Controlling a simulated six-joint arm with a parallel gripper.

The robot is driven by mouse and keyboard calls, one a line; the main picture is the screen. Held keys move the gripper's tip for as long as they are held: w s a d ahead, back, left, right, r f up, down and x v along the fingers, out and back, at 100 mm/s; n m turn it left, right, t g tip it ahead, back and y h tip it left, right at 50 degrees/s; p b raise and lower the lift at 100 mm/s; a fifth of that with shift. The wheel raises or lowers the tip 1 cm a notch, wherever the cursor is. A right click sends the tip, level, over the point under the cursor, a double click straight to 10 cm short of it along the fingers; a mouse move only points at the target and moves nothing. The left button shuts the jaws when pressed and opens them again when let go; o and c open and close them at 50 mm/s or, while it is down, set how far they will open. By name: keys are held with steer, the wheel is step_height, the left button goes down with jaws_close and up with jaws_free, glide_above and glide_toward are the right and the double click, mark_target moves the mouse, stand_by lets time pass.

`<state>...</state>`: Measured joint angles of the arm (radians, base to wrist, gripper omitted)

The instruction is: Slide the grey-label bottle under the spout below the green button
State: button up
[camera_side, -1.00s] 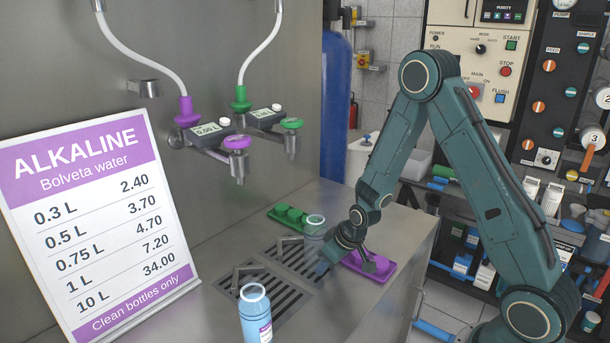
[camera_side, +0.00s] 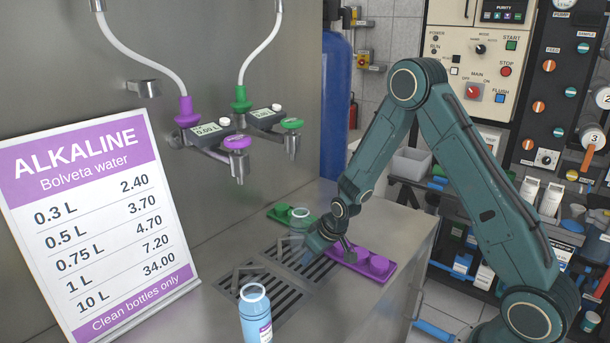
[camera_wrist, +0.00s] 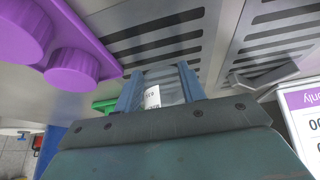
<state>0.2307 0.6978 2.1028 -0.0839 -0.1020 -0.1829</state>
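The grey-label bottle (camera_side: 299,214) is clear and stands over the drain grates, its lower part hidden behind my gripper. In the wrist view its pale label (camera_wrist: 152,97) shows between the two fingers. My gripper (camera_wrist: 160,88) has a finger on each side of the bottle and appears closed on it; it also shows in the side view (camera_side: 312,238). The green button (camera_side: 291,123) sits on the right tap, with its spout (camera_side: 292,150) pointing down, above and slightly left of the bottle in the picture.
A blue bottle (camera_side: 256,318) with a purple label stands in front. The purple button (camera_side: 237,142) tops the left tap. A purple tray (camera_side: 385,277) with round caps lies right of my gripper, a green tray (camera_side: 275,219) behind. The price sign (camera_side: 95,230) stands left.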

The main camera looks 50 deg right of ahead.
steer(key=shift+w, duration=1.4)
steer(key=shift+s, duration=0.15)
steer(key=shift+s, duration=2.4)
steer(key=shift+r, duration=0.15)
steer(key=v, duration=0.7)
steer(key=shift+r, duration=0.2)
steer(key=shift+a, duration=0.1)
